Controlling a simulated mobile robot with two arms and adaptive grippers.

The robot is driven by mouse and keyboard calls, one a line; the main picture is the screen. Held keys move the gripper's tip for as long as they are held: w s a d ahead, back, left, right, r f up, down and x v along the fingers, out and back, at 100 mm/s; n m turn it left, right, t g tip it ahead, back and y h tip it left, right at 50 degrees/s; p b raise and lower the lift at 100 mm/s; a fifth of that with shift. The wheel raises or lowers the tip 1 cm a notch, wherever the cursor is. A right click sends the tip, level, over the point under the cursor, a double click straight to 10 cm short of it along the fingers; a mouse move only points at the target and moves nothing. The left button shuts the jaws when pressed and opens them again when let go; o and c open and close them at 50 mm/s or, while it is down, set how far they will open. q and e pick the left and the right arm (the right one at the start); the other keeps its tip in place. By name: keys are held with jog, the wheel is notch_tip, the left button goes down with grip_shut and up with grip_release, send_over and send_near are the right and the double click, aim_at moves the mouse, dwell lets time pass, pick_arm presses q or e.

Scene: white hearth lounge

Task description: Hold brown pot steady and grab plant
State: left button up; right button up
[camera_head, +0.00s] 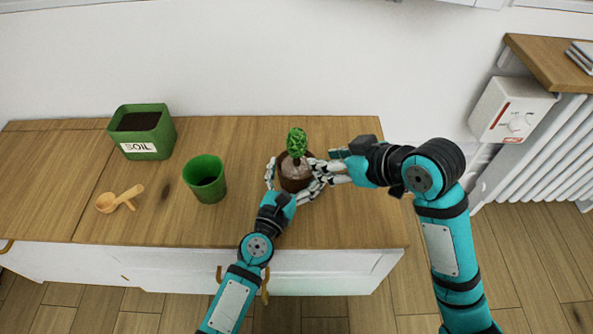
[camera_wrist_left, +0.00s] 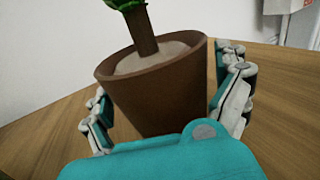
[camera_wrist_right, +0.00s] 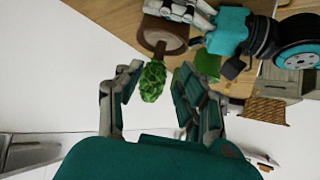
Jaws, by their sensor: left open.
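The brown pot (camera_head: 291,185) stands upright on the wooden cabinet top, filled with pale soil. The green plant (camera_head: 297,142) rises from it on a brown stem. My left gripper (camera_head: 293,178) is open, with its fingers on either side of the pot; the left wrist view shows the pot (camera_wrist_left: 160,98) between them, and I cannot tell whether they touch it. My right gripper (camera_head: 325,163) is to the right of the plant. In the right wrist view it is open, with the foliage (camera_wrist_right: 152,82) between its fingertips, not clearly touched.
A green cup (camera_head: 205,182) stands left of the pot. A green soil box (camera_head: 142,132) and a wooden scoop (camera_head: 118,200) are further left. The wall is close behind, and a radiator (camera_head: 545,150) stands at the right. The cabinet's front right top is clear.

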pick_arm(q)
jog(key=c, duration=1.1)
